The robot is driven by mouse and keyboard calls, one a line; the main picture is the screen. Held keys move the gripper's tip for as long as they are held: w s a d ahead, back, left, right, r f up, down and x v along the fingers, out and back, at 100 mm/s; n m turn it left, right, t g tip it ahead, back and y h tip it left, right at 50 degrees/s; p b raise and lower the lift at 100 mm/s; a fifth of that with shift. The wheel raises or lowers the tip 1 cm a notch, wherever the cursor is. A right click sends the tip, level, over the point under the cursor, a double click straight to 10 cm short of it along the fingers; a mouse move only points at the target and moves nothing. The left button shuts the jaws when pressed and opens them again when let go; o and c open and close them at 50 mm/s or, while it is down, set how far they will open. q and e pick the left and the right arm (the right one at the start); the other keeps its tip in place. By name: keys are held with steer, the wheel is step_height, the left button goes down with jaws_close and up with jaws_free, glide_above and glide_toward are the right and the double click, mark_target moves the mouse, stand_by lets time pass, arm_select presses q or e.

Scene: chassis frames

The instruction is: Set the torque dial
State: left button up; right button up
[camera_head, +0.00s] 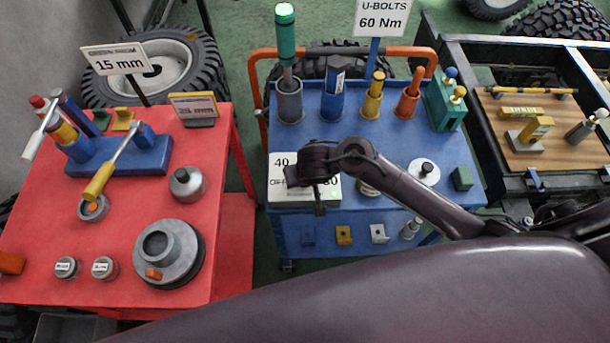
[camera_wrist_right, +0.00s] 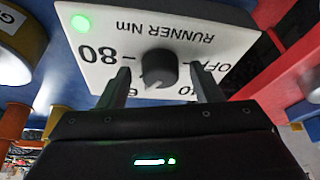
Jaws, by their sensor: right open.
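The torque dial box (camera_head: 283,197) sits on the blue cart, with a white face marked 40, OFF and 80. In the wrist view its face (camera_wrist_right: 105,72) reads "RUNNER Nm" upside down, with a lit green lamp (camera_wrist_right: 79,22). The dark round dial knob (camera_wrist_right: 158,70) is in the middle of the face; I cannot tell exactly which mark it points to. My right gripper (camera_wrist_right: 160,82) is open, its fingers appearing on either side of the knob without visible contact. In the head view my right gripper (camera_head: 314,184) hides the knob. My left gripper is not in view.
A sign (camera_head: 381,18) reads "U-BOLTS 60 Nm". The blue cart (camera_head: 345,128) holds several upright tools and cups behind the box, with a silver round part (camera_head: 423,171) to its right. A red table (camera_head: 120,212) with tools and a "15 mm" sign (camera_head: 114,59) stands left.

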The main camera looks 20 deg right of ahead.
steer(key=c, duration=1)
